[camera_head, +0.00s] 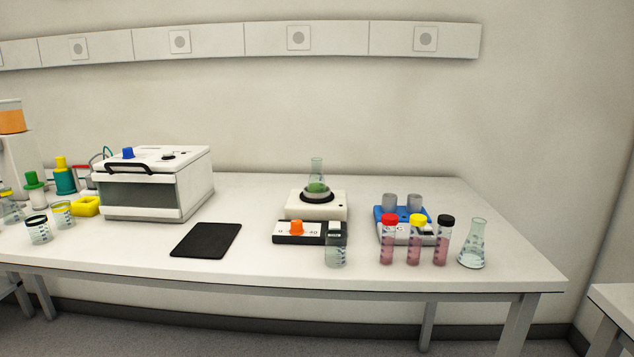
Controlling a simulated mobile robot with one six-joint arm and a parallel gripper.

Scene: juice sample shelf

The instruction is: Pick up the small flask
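A clear conical flask (471,248) with markings stands upright near the front right end of the white bench. A second flask (317,182) with green contents stands upright on a white device with an orange knob, at the middle of the bench. I cannot tell for sure which one is the small flask. My gripper is not in view.
Three tubes of pink liquid with red, yellow and black caps (414,240) stand just left of the right flask, before a blue and white device (383,214). A clear bottle (336,252) stands before the stirrer. A black mat (206,240) lies near a white box (150,190).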

